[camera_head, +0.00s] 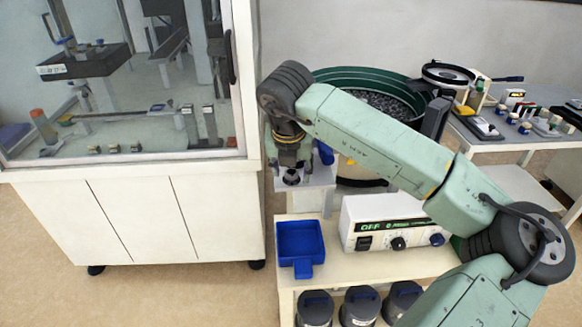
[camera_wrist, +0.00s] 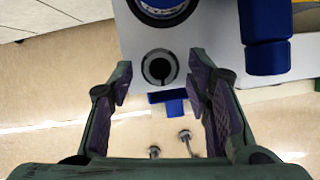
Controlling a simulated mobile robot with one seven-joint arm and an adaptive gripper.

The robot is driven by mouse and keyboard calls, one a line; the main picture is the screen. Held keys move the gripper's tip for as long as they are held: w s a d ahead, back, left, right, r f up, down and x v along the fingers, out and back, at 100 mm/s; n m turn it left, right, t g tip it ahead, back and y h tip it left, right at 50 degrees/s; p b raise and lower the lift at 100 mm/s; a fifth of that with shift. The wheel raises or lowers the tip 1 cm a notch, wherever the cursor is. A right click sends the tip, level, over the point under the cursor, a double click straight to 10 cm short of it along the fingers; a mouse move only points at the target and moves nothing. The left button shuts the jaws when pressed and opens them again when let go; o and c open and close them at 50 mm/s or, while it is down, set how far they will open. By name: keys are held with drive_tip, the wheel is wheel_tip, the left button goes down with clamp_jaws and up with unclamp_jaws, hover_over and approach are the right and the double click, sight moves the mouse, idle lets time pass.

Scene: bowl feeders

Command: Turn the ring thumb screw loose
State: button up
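My gripper (camera_head: 290,163) points down over a light grey block (camera_head: 312,180) beside the bowl feeder. In the wrist view my gripper (camera_wrist: 160,82) is open, with its two purple-padded fingers apart. In the head view a dark round part (camera_head: 291,178) shows just under the gripper. Whether the fingers reach down to its height is unclear.
The green feeder bowl (camera_head: 375,80) is behind my arm. A blue tray (camera_head: 300,243) and control box (camera_head: 392,224) sit on the bench; a glass-fronted cabinet (camera_head: 120,90) is left.

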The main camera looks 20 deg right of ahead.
clamp_jaws()
idle(0.3)
